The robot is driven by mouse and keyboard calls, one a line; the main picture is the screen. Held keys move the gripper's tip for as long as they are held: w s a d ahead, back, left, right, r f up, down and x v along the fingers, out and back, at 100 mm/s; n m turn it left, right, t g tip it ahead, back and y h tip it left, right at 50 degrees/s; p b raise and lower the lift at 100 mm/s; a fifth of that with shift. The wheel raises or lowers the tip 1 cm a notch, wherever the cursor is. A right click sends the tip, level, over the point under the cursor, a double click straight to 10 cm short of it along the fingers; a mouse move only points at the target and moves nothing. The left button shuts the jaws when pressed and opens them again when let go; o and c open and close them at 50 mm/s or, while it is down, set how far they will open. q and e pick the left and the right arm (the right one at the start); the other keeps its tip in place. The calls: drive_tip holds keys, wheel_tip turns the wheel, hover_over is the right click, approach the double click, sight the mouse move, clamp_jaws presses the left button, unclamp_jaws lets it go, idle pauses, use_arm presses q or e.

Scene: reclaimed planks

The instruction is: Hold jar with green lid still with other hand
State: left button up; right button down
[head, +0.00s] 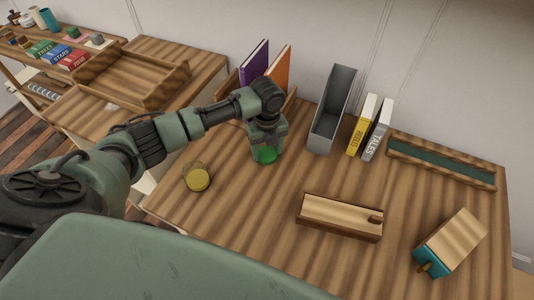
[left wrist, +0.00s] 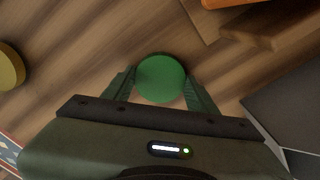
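The jar with the green lid (head: 265,155) stands on the wooden table, left of the grey bin. In the head view, mostly its green disc shows; my gripper hides much of the rest. My left gripper (head: 267,140) reaches down over it from above. In the left wrist view, the round green lid (left wrist: 160,78) lies between the two fingertips of my left gripper (left wrist: 160,85). One finger is close against each side, with no clear gap, so it appears shut on the jar. My right gripper is not in view.
A yellow jar (head: 197,179) stands left of my left gripper. A grey bin (head: 331,110), yellow and grey books (head: 370,126), a green-lined tray (head: 440,160), a wooden box (head: 340,216) and a teal-ended block (head: 450,243) occupy the right side. Purple and orange books (head: 254,62) stand behind.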

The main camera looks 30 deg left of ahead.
sight(268, 159)
use_arm(q)
drive_tip(key=shift+r, duration=0.15)
wheel_tip(268, 159, up, 20)
drive_tip(key=shift+f+b, duration=0.1)
drive_tip(key=shift+b, duration=0.45)
idle(0.5)
drive_tip(key=shift+s+d+f+n, duration=0.1)
drive_tip(key=shift+s+d+n, duration=1)
drive_tip(key=shift+s+n, duration=2.4)
drive_tip(key=shift+s+d+n, duration=1.15)
drive_tip(key=shift+s+n, duration=0.4)
drive_tip(key=shift+n, duration=3.75)
drive_tip(key=shift+s+d+f+n, duration=0.1)
drive_tip(key=shift+s+d+n, duration=1)
drive_tip(key=shift+s+n, duration=2.4)
drive_tip(key=shift+w+n, duration=0.9)
drive_tip(key=shift+w, duration=0.05)
